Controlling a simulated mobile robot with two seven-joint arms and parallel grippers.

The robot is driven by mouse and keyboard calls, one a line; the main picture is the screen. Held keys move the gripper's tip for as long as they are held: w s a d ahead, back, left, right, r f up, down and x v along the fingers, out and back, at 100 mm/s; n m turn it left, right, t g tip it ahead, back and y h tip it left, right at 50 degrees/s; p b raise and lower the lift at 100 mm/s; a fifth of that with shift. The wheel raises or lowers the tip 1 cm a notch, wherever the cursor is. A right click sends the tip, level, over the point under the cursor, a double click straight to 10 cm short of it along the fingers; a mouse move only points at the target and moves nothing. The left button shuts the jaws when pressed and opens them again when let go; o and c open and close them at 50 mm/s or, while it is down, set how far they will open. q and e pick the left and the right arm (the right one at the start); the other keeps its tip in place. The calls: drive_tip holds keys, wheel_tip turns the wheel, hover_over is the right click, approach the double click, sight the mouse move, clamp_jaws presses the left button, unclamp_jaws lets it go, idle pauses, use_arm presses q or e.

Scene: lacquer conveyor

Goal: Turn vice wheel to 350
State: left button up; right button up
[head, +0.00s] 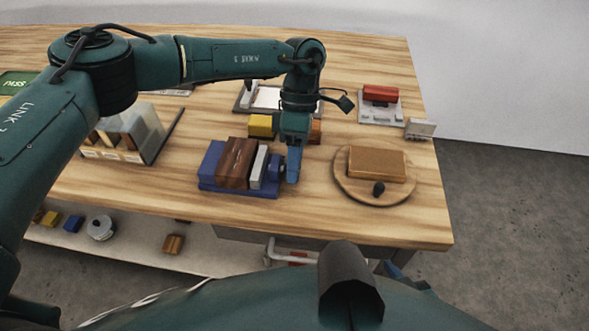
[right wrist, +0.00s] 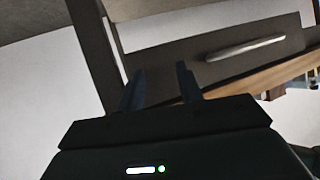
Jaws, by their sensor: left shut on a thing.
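The blue vice (head: 210,160) stands on the wooden table, with a dark brown wooden block (head: 237,160) between its jaws. A pale grey plate (head: 259,166) stands right of the block. My left gripper (head: 293,168) points down at the vice's right end, its blue fingers shut. The vice wheel is hidden behind these fingers, and no scale or number can be read. My right gripper (right wrist: 160,72) is open and empty in the right wrist view, in front of a grey drawer front with a pale handle (right wrist: 245,48).
A round wooden board (head: 345,187) with a tan block (head: 376,163) and a small dark knob lies right of the vice. A yellow block (head: 261,126) sits just behind the vice. A rack (head: 128,133) stands left. The table's front strip is clear.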

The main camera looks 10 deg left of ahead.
use_arm(q)
drive_tip(key=shift+w+f+g+b, duration=0.15)
drive_tip(key=shift+f+g+b, duration=0.05)
drive_tip(key=shift+g+b, duration=0.75)
use_arm(e)
drive_tip(key=shift+w+f+m, duration=0.15)
drive_tip(key=shift+f+m, duration=0.15)
drive_tip(key=shift+f, duration=0.4)
use_arm(q)
drive_tip(key=shift+r, duration=0.15)
use_arm(e)
drive_tip(key=shift+a+r, duration=0.1)
drive_tip(key=shift+r, duration=0.05)
drive_tip(key=shift+r, duration=0.1)
use_arm(q)
drive_tip(key=o, duration=0.9)
drive_tip(key=shift+o, duration=0.4)
use_arm(e)
drive_tip(key=shift+f, duration=0.2)
drive_tip(key=shift+f, duration=0.1)
